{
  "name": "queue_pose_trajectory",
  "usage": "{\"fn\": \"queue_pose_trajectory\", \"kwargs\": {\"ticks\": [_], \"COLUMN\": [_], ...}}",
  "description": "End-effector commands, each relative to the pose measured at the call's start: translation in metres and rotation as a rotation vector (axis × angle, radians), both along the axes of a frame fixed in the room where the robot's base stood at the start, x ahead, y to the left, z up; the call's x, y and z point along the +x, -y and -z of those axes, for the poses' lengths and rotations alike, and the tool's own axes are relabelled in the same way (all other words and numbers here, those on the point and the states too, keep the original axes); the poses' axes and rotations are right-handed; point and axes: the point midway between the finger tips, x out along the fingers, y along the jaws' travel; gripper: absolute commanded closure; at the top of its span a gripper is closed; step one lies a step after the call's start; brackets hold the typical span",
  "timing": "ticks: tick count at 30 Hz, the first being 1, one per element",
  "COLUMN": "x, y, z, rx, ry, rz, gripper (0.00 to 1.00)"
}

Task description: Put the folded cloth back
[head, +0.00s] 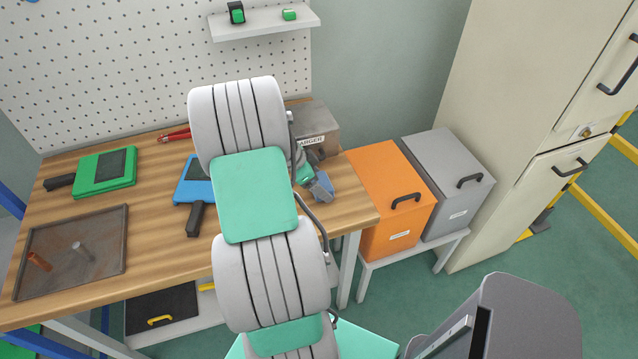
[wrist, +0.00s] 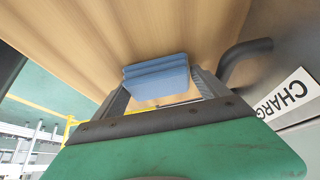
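The folded cloth (wrist: 156,80) is a small blue stack of layers. In the wrist view it sits between the two fingers of my gripper (wrist: 160,86), with both fingers against its sides. In the head view the cloth (head: 322,186) shows at the right end of the wooden workbench, at the tip of my gripper (head: 313,182). My arm hides part of the gripper there. I cannot tell for sure whether the cloth touches the bench top.
The charger box (head: 316,128) stands close behind the gripper. A blue device (head: 190,185), a green device (head: 105,172) and a metal tray (head: 75,250) lie on the bench (head: 150,215). Orange (head: 385,205) and grey (head: 445,180) boxes stand right of it.

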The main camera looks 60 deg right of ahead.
Motion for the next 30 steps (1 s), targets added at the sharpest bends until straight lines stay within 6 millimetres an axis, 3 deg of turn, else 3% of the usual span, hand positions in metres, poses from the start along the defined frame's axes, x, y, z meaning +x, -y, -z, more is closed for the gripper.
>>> {"fn": "queue_pose_trajectory", "kwargs": {"ticks": [1,5,11,16,24,30], "x": [-0.003,-0.004,-0.005,0.001,0.022,0.03], "y": [-0.005,-0.007,-0.009,-0.012,-0.03,-0.036], "z": [0.01,0.012,0.011,-0.003,-0.057,-0.071], "rx": [0.018,0.024,0.029,0.026,0.015,0.02], "ry": [-0.008,-0.011,-0.015,-0.012,-0.008,-0.006], "rz": [-0.004,-0.004,-0.004,-0.006,-0.005,-0.025], "gripper": [0.11,0.01,0.0,0.0,0.0,0.0]}}
